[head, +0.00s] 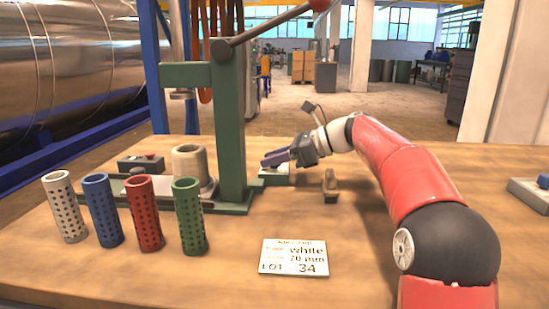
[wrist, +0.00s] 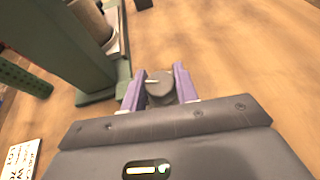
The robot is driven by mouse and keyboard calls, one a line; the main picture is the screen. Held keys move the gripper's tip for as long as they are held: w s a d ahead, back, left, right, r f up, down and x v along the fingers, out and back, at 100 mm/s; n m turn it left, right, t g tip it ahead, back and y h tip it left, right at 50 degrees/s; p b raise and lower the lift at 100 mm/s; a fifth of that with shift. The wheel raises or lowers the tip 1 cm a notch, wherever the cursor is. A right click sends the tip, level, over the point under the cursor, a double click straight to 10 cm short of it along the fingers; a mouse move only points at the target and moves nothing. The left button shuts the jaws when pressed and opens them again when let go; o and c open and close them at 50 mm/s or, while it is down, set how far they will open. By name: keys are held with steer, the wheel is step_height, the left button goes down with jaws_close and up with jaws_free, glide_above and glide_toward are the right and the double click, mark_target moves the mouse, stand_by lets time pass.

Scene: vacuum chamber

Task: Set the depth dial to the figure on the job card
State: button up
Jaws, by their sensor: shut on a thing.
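The job card (head: 294,257) lies flat on the bench and reads "white", "70 mm" and "LOT 34"; its corner shows in the wrist view (wrist: 22,158). The depth dial is a dark grey round knob (wrist: 160,90) with a pale pointer line toward its left side. My gripper (wrist: 159,88) has its two purple fingers shut on the dial, one on each side. In the head view my gripper (head: 272,160) is at the right foot of the green press (head: 229,130) and hides the knob. No figures on the dial can be read.
White (head: 63,208), blue (head: 102,212), red (head: 145,215) and green (head: 188,217) perforated tubes stand at the bench's left. A beige cylinder (head: 188,165) stands at the press. A small brown block (head: 330,185) is right of my gripper.

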steer(key=o, duration=1)
steer(key=v, duration=0.7)
steer(key=shift+d+r, duration=0.2)
steer(key=shift+d, duration=0.15)
